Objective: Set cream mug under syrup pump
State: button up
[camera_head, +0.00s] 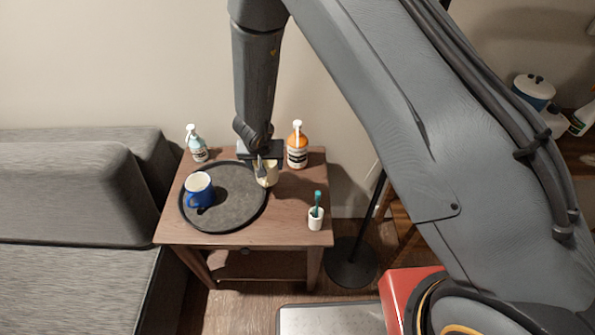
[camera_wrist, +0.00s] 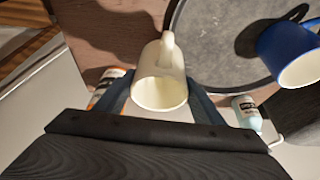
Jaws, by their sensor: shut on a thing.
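The cream mug (camera_wrist: 160,85) is between the two fingers of my gripper (camera_wrist: 160,92), which is shut on it; its handle points up in the wrist view. In the head view the cream mug (camera_head: 266,175) is at the right edge of the round dark tray, partly hidden by my gripper (camera_head: 262,165). I cannot tell whether it touches the tray or table. The amber pump bottle with a white pump (camera_head: 297,152), which looks like the syrup pump, stands upright at the table's back right, just right of the mug. Part of it shows beside a finger in the wrist view.
A blue mug (camera_head: 198,190) stands on the round dark tray (camera_head: 235,217). A pale blue pump bottle (camera_head: 197,147) stands at the table's back left. A white cup with a teal brush (camera_head: 316,215) is near the right edge.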

jog(key=shift+w+d+f+b, duration=0.1)
jog(key=shift+d+f+b, duration=0.45)
jog(key=shift+d, duration=1.15)
jog(key=shift+w+d+f+b, duration=0.15)
jog(key=shift+d+f+b, duration=0.35)
jog(key=shift+d, duration=1.2)
jog(key=shift+w+d+f+b, duration=0.1)
jog(key=shift+d+f+b, duration=0.45)
jog(key=shift+d, duration=1.15)
jog(key=shift+f, duration=0.25)
jog(key=o, duration=1.4)
jog(key=shift+r, duration=0.25)
jog(key=p+v, duration=0.2)
jog(key=v, duration=0.9)
jog(key=shift+s+r+p, duration=0.3)
jog(key=shift+p, duration=0.1)
